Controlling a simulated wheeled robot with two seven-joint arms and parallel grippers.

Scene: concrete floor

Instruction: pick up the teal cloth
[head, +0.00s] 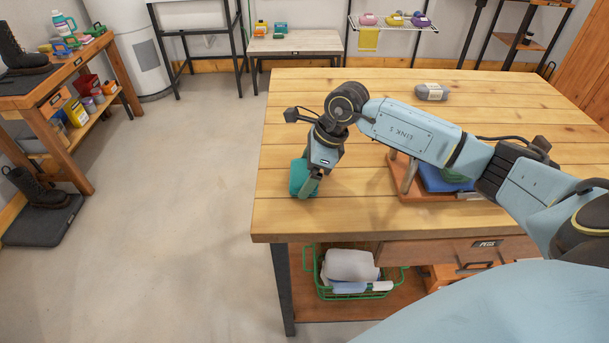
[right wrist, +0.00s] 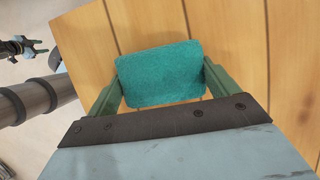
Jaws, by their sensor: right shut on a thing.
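The teal cloth (head: 298,176) is a small folded block at the left edge area of the wooden table. My right gripper (head: 312,186) reaches down over it and is shut on it. In the right wrist view the teal cloth (right wrist: 160,74) sits between the two green fingers, one touching each side. Whether the cloth still rests on the table top I cannot tell. My left gripper (right wrist: 36,48) shows small at the upper left of the right wrist view, empty, its green fingers apart. It is not in the head view.
The wooden table (head: 300,220) has free room around the cloth. A wooden rack (head: 405,180) holding blue and green cloths stands under my right arm. A grey bundle (head: 431,91) lies farther back. A green basket (head: 356,290) sits on the shelf below.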

